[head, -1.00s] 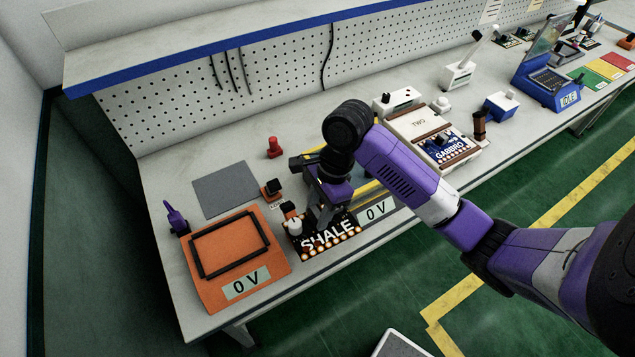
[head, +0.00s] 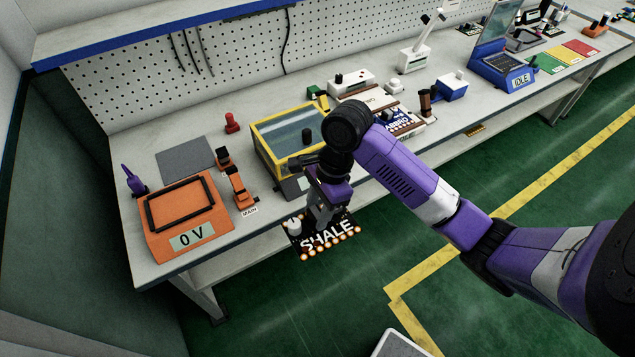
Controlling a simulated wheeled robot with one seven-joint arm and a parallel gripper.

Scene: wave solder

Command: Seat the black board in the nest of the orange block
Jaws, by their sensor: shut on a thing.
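The black board (head: 326,238), marked SHALE, has a row of glowing orange spots along its near edge and a white round part at its left. My gripper (head: 322,216) is shut on the board from above and holds it in the air off the table's front edge. The fingertips are partly hidden by the wrist. The orange block (head: 218,237) sits at the table's left end, left of the board. Its nest (head: 181,204) is a black-rimmed recess that looks empty. A label on the block reads 0 V.
An orange switch (head: 240,189) labelled MAIN stands just right of the block, with a small black-topped part behind it. A yellow-framed tank (head: 262,146) lies behind my gripper. A grey mat (head: 185,157), red knob (head: 231,122) and purple tool (head: 132,181) surround the block.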

